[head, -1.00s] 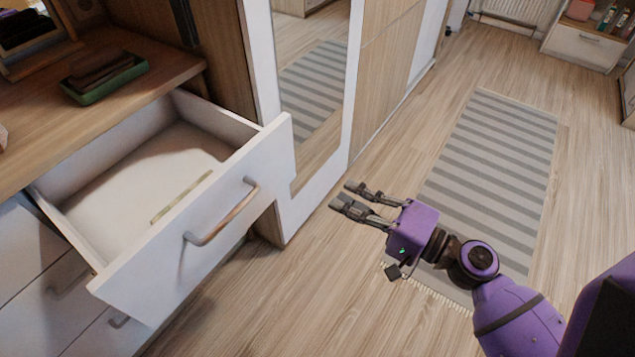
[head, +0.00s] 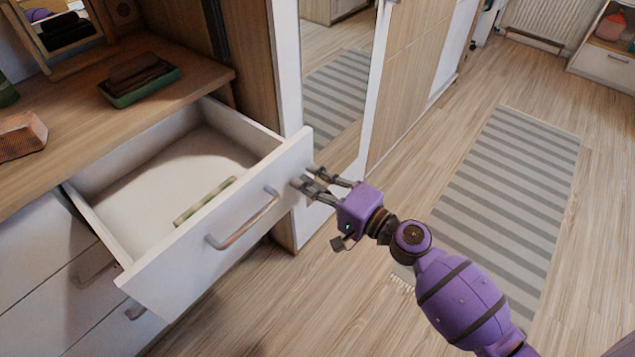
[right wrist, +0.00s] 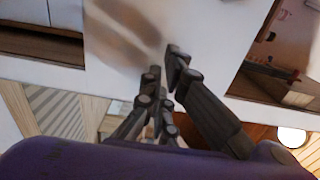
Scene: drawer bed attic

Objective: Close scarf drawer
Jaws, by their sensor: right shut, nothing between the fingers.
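The white drawer (head: 235,222) is pulled out of the dresser, its front panel facing the floor area and its bar handle (head: 245,220) in plain view. Inside lies a thin greenish flat item (head: 205,201) near the front; the rest of the visible floor of the drawer is bare. My right gripper (head: 306,178) is shut and empty, its fingertips at the right end of the drawer front, right of the handle. I cannot tell whether they touch it. In the right wrist view the fingers (right wrist: 165,75) point at a white surface. My left gripper is not in view.
The dresser top (head: 60,140) holds a green tray (head: 140,86) with dark items and a brown block (head: 22,135). A mirrored wardrobe (head: 335,95) stands just right of the drawer. A striped rug (head: 500,200) lies on the open floor at right.

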